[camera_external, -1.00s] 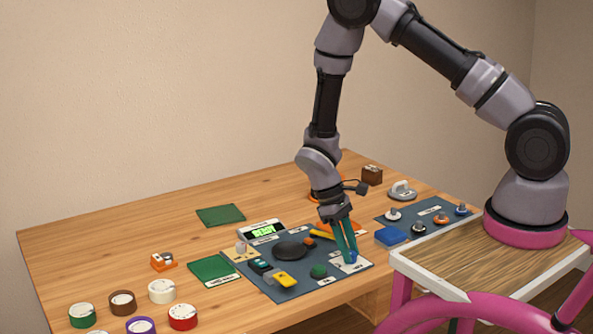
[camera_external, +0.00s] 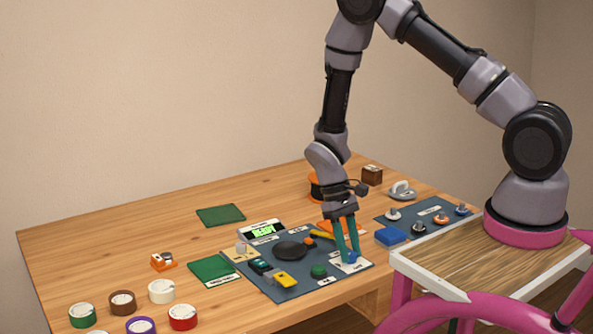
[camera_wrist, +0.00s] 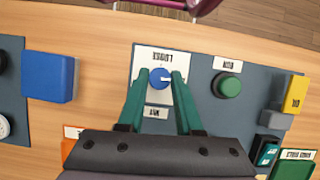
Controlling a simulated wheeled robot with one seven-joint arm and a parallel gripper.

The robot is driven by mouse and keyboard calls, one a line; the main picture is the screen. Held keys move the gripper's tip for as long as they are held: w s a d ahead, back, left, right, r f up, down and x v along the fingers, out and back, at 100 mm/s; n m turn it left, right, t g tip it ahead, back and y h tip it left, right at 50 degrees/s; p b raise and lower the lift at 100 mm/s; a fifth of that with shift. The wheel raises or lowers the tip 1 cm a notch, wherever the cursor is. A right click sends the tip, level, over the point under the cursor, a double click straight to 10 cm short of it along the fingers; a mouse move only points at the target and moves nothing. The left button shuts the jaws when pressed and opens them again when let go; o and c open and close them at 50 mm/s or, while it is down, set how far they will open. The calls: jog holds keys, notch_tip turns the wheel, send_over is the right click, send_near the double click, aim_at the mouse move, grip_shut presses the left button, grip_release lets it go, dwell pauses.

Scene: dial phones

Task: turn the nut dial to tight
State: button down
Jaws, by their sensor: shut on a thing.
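The nut dial is a small blue round knob (camera_wrist: 161,78) with a white pointer line, on a white label plate (camera_wrist: 144,62) at the edge of the dark panel. In the wrist view its pointer faces right. The plate has print above and below the knob, upside down and too small to read surely. My gripper (camera_wrist: 161,84) has its two green fingers on either side of the knob, shut on it. In the external view the dial (camera_external: 352,257) is at the panel's right corner, with my gripper (camera_external: 350,255) pointing down onto it.
A green button (camera_wrist: 228,86) and a yellow part (camera_wrist: 296,94) sit to the right on the panel. A blue block (camera_wrist: 49,76) stands to the left. A black round disc (camera_external: 290,250) and a lit display (camera_external: 263,231) lie farther back.

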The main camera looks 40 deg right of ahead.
jog(key=shift+w, duration=0.1)
jog(key=c, duration=0.6)
grip_release()
jog(key=v, duration=1)
jog(key=shift+r, duration=0.4)
